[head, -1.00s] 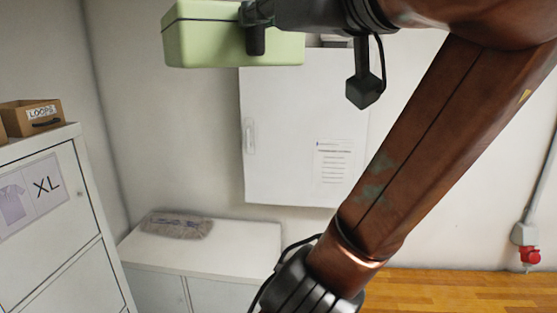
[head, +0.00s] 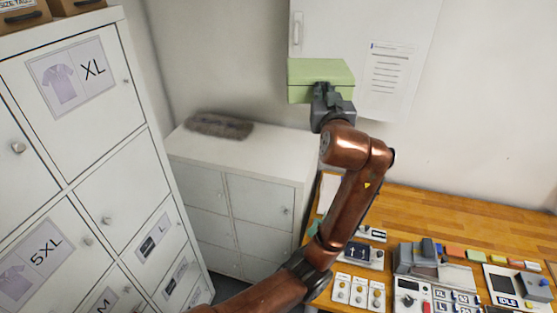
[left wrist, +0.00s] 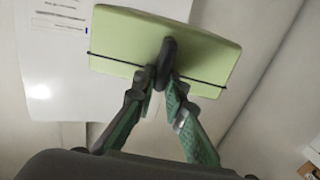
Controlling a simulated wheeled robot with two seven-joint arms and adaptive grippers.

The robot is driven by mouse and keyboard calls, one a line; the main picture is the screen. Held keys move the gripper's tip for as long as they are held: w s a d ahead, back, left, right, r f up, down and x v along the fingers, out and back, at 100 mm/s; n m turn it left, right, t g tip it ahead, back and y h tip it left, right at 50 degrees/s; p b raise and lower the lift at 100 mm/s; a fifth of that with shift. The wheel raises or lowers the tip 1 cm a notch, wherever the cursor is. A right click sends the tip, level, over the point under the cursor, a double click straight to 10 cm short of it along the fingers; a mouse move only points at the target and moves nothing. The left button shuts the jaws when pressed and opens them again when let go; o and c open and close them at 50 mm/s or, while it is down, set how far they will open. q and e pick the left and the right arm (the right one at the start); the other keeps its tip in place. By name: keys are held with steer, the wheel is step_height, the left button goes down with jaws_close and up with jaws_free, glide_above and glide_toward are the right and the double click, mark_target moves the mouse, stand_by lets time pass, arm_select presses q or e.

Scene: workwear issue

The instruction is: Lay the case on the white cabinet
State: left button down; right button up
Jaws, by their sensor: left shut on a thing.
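The case is a pale green box (head: 318,72) held up in front of the wall, right of and above the low white cabinet (head: 270,152). My left gripper (head: 327,92) is shut on the case's near side. In the left wrist view the case (left wrist: 130,38) has a dark handle and a thin dark line around it, and the fingers of my left gripper (left wrist: 166,82) close on the handle. The low cabinet has a flat white top with a grey-brown bristly or fabric bundle (head: 218,125) at its back left. My right gripper is not in view.
A tall white locker (head: 95,130) with size labels stands left of the low cabinet. A white wall cabinet (head: 340,30) with a posted sheet (head: 390,75) hangs behind the case. A wooden bench (head: 450,220) with several devices is at right. The low cabinet's front top is clear.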

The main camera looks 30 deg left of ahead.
arm_select(q)
steer(key=s+a+f+b, duration=0.1)
steer(key=s+a+f, duration=0.25)
steer(key=f, duration=0.55)
steer(key=s+a+f+b, duration=0.1)
steer(key=s+a+f, duration=0.25)
steer(key=f, duration=0.55)
steer(key=s+a+f+b, duration=0.1)
steer(key=s+a+f, duration=0.25)
steer(key=f, duration=0.55)
steer(key=w+a+f, duration=0.2)
steer(key=w+f, duration=0.4)
steer(key=w+a+f+p, duration=0.1)
steer(key=w+a+f, duration=0.2)
steer(key=w+f, duration=0.4)
steer(key=shift+w+a+f+m+h, duration=0.2)
steer(key=shift+a+m+h, duration=0.1)
steer(key=shift+h, duration=0.1)
